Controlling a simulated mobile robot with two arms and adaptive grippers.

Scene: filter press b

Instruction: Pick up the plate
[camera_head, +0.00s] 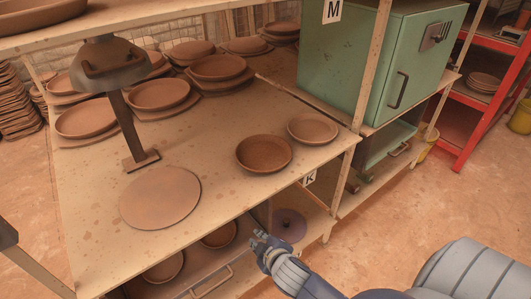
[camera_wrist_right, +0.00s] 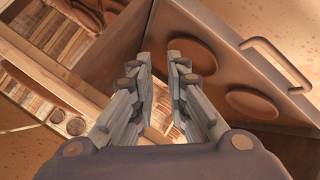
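Several brown clay plates stand on the wooden table (camera_head: 205,135). A deep plate (camera_head: 263,153) and a lighter plate (camera_head: 312,128) sit apart near its right edge. A flat disc (camera_head: 160,198) lies at the front left, and stacked plates (camera_head: 160,95) stand behind. Two more plates, one at left (camera_head: 163,267) and one at right (camera_head: 218,236), lie in the open drawer below; round plates also show in the right wrist view (camera_wrist_right: 190,55). My right gripper (camera_head: 262,243) is beside the drawer, below the tabletop. In the wrist view its fingers (camera_wrist_right: 162,62) are apart and empty. My left gripper is not seen.
The drawer handle (camera_head: 212,282) is close to my right gripper. A dark press-like fixture (camera_head: 112,65) stands on the table. A green cabinet (camera_head: 375,60) is at the back right, with a red shelf (camera_head: 475,110) beyond. The floor at right is mostly clear.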

